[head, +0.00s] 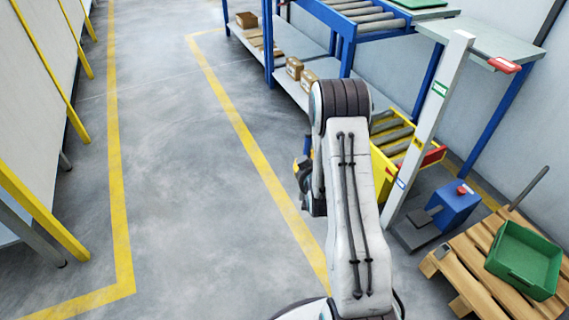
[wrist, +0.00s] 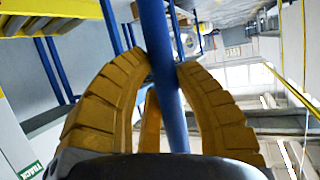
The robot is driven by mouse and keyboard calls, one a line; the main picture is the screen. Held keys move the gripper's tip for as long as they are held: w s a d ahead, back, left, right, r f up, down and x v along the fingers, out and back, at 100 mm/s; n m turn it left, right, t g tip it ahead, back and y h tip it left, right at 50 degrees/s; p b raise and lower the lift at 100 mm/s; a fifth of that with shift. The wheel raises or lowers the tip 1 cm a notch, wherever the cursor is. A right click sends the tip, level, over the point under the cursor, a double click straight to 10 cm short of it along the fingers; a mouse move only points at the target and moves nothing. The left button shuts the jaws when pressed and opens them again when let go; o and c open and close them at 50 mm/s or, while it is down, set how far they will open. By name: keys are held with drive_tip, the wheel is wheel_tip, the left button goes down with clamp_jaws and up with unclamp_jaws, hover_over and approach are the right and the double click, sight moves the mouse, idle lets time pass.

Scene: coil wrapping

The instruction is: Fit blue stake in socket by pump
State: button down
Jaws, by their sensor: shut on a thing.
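My gripper (head: 303,170) hangs on the far side of my arm in the head view, left of the white post. In the wrist view its yellow fingers (wrist: 163,78) are closed around the blue stake (wrist: 161,40), which runs lengthwise between them. A small blue piece of the stake (head: 308,145) shows beside my arm in the head view. A blue box with a red top button (head: 455,207), perhaps the pump, stands by the pallet. A small dark fitting (head: 441,252) on the pallet's near left corner may be the socket; its opening is too small to make out. The stake is well apart from it.
The wooden pallet (head: 466,262) holds a green crate (head: 525,262); a grey rod (head: 528,188) rises behind it. The white post (head: 432,125) stands between my arm and the blue box. A yellow roller unit (head: 395,140) is behind. Floor at left is clear.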

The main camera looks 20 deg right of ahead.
drive_tip(key=s+d+f+m+g+h+b, duration=0.2)
drive_tip(key=s+d+f+m+g+b, duration=0.1)
drive_tip(key=s+d, duration=0.8)
drive_tip(key=s+d+f+m+g+h+b, duration=0.3)
drive_tip(key=s+d, duration=0.7)
drive_tip(key=d, duration=1)
drive_tip(key=s+d+f+m+g+h+b, duration=0.3)
drive_tip(key=s+d+f+m+b, duration=0.2)
drive_tip(key=s+d, duration=0.6)
drive_tip(key=d+f, duration=0.1)
drive_tip(key=d, duration=0.4)
drive_tip(key=shift+s+f+g, duration=0.2)
drive_tip(key=shift+s+g, duration=0.1)
drive_tip(key=shift+s, duration=0.05)
drive_tip(key=shift+f, duration=0.2)
